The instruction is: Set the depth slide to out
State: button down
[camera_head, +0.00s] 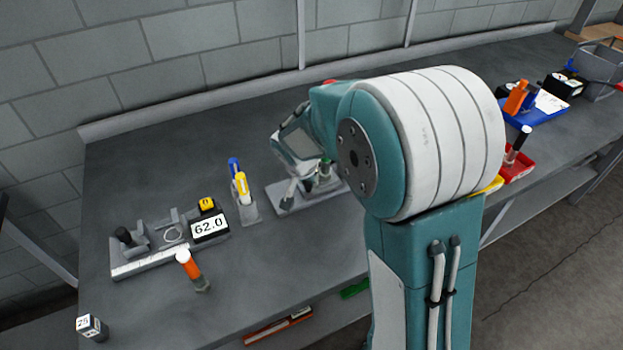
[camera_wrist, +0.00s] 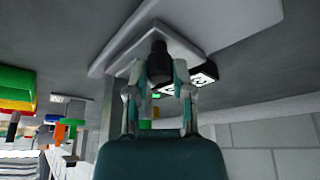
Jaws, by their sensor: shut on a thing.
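My gripper (camera_head: 306,170) is low over a grey base plate (camera_head: 289,206) near the middle of the bench in the head view. In the wrist view my gripper (camera_wrist: 160,78) has a finger on each side of a dark, round-topped knob (camera_wrist: 159,52) and is shut on it. The knob stands at the pale plate (camera_wrist: 196,32) and seems to be the depth slide's handle. A black block with a white number label (camera_wrist: 205,74) sits just right of the fingers. My arm hides much of this fixture in the head view, so the slide's setting cannot be read.
To the left are a stand with a blue and a yellow tool (camera_head: 241,187), a measuring fixture (camera_head: 150,262) with a 62.0 display (camera_head: 210,228), an orange-capped tool (camera_head: 188,265) and a small labelled block (camera_head: 91,326). A red bin (camera_head: 517,168) and blue tray (camera_head: 537,113) stand right.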

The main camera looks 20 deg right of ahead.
jog(key=a, duration=0.2)
jog(key=s+a, duration=0.1)
jog(key=a, duration=0.4)
jog(key=shift+s+a, duration=0.2)
jog(key=shift+a, duration=0.2)
jog(key=shift+d, duration=0.1)
jog(key=c, duration=0.8)
grip_release()
jog(key=o, duration=0.3)
jog(key=shift+a, duration=0.35)
